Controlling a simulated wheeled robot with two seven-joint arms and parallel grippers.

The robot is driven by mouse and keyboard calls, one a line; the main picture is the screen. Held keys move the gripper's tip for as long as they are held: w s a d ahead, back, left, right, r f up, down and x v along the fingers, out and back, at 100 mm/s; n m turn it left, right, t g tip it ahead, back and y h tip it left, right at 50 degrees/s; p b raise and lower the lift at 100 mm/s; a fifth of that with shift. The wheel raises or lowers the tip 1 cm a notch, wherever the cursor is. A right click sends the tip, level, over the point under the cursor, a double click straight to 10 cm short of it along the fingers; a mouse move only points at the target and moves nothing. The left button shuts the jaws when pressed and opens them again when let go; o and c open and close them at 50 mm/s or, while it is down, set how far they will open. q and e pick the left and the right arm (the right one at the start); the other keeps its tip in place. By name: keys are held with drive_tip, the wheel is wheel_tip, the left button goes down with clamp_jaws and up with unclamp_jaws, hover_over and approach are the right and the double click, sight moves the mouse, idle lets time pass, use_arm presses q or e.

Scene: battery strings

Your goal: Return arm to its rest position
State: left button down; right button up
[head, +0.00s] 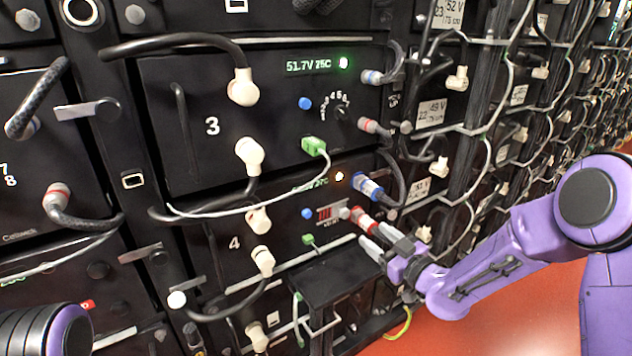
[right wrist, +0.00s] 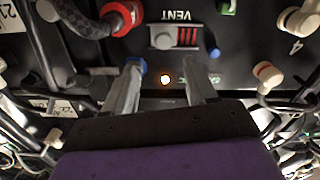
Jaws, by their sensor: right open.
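My right arm reaches in from the right in the head view. Its purple and grey gripper (head: 371,237) is in front of the lower right part of battery module 4, just below a red plug (head: 362,221). In the right wrist view the two fingers (right wrist: 163,68) stand apart with nothing held between them. The red plug (right wrist: 122,17) lies beyond the fingertips there, and I cannot tell how close they are to the panel. My left gripper is out of view; part of my left arm shows at the bottom left.
Module 3 (head: 225,120) is above module 4 (head: 215,235). A blue plug (head: 368,187), white cable elbows (head: 249,152) and a green connector (head: 314,146) stick out. A dark shelf (head: 325,277) juts below the gripper. Racks with looped cables run right; open red floor (head: 445,330) lies in front.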

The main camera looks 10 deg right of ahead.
drive_tip(key=s+d+f+m+g+h+p, duration=0.1)
drive_tip(key=s+f+m+g+h+p, duration=0.15)
drive_tip(key=s+f+m+h, duration=0.3)
drive_tip(key=s+d+f+m+g+h+p, duration=0.1)
drive_tip(key=s+d+f+m+g+h, duration=0.15)
drive_tip(key=s+f+m, duration=0.45)
drive_tip(key=s+f+g+p, duration=0.2)
drive_tip(key=s+f+g, duration=0.2)
drive_tip(key=s, duration=0.8)
drive_tip(key=s+f+g+h+p, duration=0.1)
drive_tip(key=s+f+g+p, duration=0.2)
drive_tip(key=s+f, duration=0.4)
drive_tip(key=s+g, duration=0.1)
drive_tip(key=s, duration=0.5)
drive_tip(key=shift+s+a+g+h, duration=0.2)
drive_tip(key=shift+a+g+h, duration=0.1)
drive_tip(key=shift+a+g, duration=0.1)
drive_tip(key=shift+w+m, duration=0.1)
drive_tip(key=shift+m, duration=0.15)
